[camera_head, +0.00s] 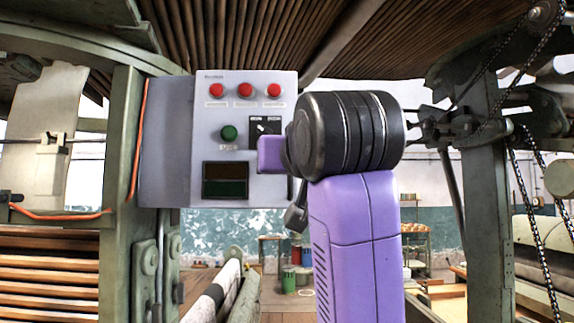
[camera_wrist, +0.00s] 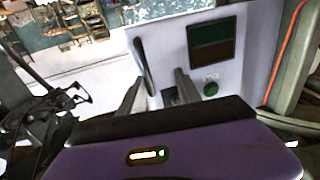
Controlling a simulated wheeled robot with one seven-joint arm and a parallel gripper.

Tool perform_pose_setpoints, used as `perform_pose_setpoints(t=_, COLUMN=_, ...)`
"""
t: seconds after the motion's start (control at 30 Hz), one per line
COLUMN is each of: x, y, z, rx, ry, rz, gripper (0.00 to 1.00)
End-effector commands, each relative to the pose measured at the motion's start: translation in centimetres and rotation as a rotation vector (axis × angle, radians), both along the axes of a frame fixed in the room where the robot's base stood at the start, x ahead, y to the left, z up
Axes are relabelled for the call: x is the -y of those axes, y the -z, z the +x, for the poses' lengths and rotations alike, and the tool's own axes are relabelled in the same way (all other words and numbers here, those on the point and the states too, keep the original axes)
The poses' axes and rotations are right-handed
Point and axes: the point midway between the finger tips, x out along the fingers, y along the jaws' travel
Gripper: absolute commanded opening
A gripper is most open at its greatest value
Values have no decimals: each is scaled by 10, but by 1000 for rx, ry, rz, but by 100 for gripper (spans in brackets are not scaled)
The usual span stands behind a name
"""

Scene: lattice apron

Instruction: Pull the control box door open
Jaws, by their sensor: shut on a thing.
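The control box (camera_head: 165,140) is a pale grey box fixed beside a green post. Its front door (camera_head: 210,135) carries red buttons, a green button, a dark switch and a dark display. No open gap shows around the door, but my wrist covers part of its right side. In the wrist view the door (camera_wrist: 232,75) has a dark upright bar handle (camera_wrist: 144,62) near its free edge. My gripper (camera_wrist: 158,80) is at this handle, with one finger on each side, and is shut on it. In the head view my wrist hides the fingers.
A green post (camera_head: 120,190) with an orange cable stands left of the box. A machine frame with hanging chains (camera_head: 545,230) stands at the right. A white roller (camera_head: 212,295) lies below the box. Stools and tins stand farther back on the floor.

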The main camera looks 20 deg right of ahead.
Motion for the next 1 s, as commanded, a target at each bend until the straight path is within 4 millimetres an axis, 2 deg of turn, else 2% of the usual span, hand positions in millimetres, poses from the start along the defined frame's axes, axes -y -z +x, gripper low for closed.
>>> perform_pose_setpoints(t=0.77, x=1, y=3, z=1, rx=-6, ry=1, rz=2, gripper=32)
perform_pose_setpoints(t=0.87, x=1, y=3, z=-3, rx=-4, ry=1, rz=1, gripper=32)
perform_pose_setpoints(t=1.0, x=-2, y=4, z=-20, rx=-1, ry=1, rz=2, gripper=32)
